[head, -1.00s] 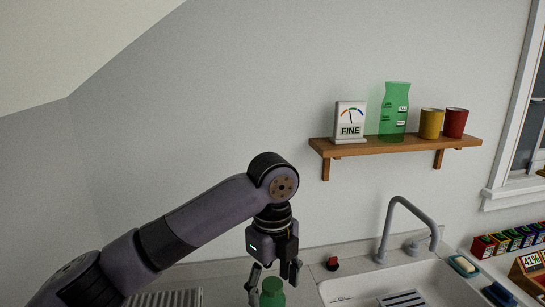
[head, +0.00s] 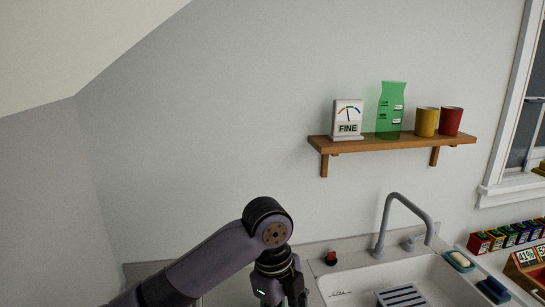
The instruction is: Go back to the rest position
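My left gripper (head: 282,296) is at the bottom edge of the head view, left of the sink, with its arm coming in from the lower left. Its fingers are mostly cut off by the frame, so I cannot tell whether they are open or shut, or on anything. My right gripper is not in view.
The sink (head: 352,282) with its grey faucet (head: 388,222) is right of my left gripper. A wooden shelf (head: 390,145) holds a gauge (head: 347,118), a green bottle (head: 390,112), a yellow cup (head: 426,122) and a red cup (head: 451,121). The wall above the arm is clear.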

